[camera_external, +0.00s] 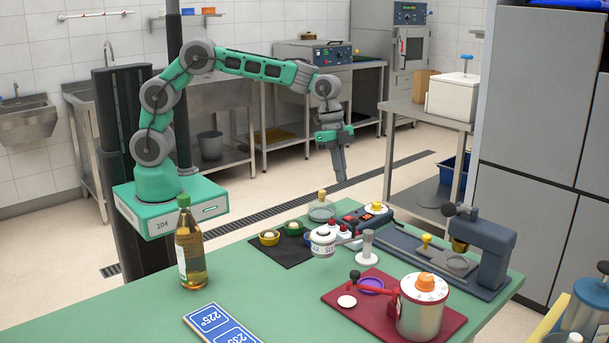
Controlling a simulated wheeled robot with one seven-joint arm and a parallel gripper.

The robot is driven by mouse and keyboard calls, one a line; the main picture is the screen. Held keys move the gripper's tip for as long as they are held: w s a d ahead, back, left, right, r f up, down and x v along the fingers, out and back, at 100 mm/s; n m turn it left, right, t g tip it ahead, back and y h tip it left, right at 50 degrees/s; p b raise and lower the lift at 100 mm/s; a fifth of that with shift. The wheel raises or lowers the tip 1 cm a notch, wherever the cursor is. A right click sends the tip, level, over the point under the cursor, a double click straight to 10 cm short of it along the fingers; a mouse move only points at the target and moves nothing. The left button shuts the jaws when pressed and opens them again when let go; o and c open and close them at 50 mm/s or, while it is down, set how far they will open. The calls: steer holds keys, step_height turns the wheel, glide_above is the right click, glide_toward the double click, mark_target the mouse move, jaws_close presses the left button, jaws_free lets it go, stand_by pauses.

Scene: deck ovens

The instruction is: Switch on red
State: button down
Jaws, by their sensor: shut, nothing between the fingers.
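My gripper (341,181) is shut and empty, pointing down in the air above the far side of the green table. Below it and a little right is a dark control panel (388,224) with small red-orange parts and a yellow knob (376,207) on a white base. In front of the panel's left end is a red unit with white domed tops (333,224). These parts are small, so I cannot tell which is the red switch or whether anything is on. The fingertips appear apart from all of them.
A white labelled cup-like object (322,243) and a white post (367,243) stand just in front. A pot (420,310) with an orange dial is on a red board. A tall bottle (189,246) stands left; blue number signs (222,325) lie in front. Green table (265,290) is clear mid-left.

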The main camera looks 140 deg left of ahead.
steer(key=v, duration=0.3)
steer(key=shift+s+r, duration=0.25)
steer(key=shift+w+d+r+t+b, duration=0.15)
steer(key=shift+w+t+b, duration=0.45)
steer(key=shift+w+b, duration=0.15)
steer(key=p+x, duration=0.2)
steer(key=x, duration=1.2)
